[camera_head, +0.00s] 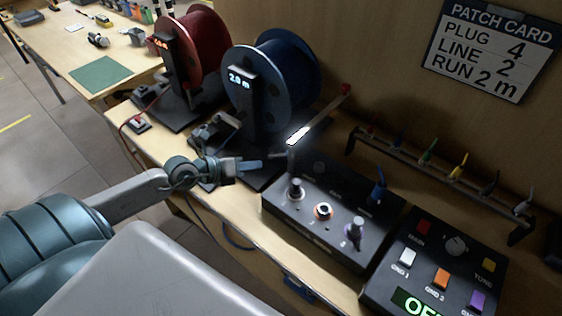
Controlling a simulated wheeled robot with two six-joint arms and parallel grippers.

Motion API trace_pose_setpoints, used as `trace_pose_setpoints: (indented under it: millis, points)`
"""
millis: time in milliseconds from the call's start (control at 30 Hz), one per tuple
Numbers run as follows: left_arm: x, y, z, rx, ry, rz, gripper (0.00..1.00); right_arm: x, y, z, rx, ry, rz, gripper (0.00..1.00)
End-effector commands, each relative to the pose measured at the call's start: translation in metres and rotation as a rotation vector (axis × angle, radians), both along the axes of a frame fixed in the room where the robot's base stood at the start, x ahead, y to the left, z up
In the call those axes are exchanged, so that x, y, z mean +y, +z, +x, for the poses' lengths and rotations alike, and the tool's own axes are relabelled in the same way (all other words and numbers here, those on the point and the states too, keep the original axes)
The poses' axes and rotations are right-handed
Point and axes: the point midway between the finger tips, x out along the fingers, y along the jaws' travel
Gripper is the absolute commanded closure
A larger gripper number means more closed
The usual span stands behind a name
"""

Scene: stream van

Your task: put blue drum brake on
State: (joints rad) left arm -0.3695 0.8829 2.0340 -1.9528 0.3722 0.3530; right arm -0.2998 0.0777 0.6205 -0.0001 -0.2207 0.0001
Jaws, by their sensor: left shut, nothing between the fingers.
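The blue drum (270,80) stands upright on its dark stand behind the workbench's front edge, with a display (239,79) reading 2.0 m. My left gripper (279,156) reaches in from the left, shut and empty, low in front of the drum's base. I cannot tell whether it touches anything. My right gripper is out of view.
A red drum (197,45) stands to the left. A black box with knobs (330,215) sits right of my left gripper, with a button panel (435,265) beyond it. A rack (435,175) of coloured plugs runs along the wall, below a patch card (488,50).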

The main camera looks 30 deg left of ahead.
Motion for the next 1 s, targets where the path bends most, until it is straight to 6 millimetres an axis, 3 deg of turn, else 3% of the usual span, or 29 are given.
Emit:
trace_pose_setpoints:
  millis: [267,1000]
  points:
    - [-0.005,-0.005,0.009,-0.004,0.004,-0.005,1.0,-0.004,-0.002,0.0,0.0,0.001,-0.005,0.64]
    - [-0.043,-0.036,0.077,-0.001,0.002,-0.005,1.0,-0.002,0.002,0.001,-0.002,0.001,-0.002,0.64]
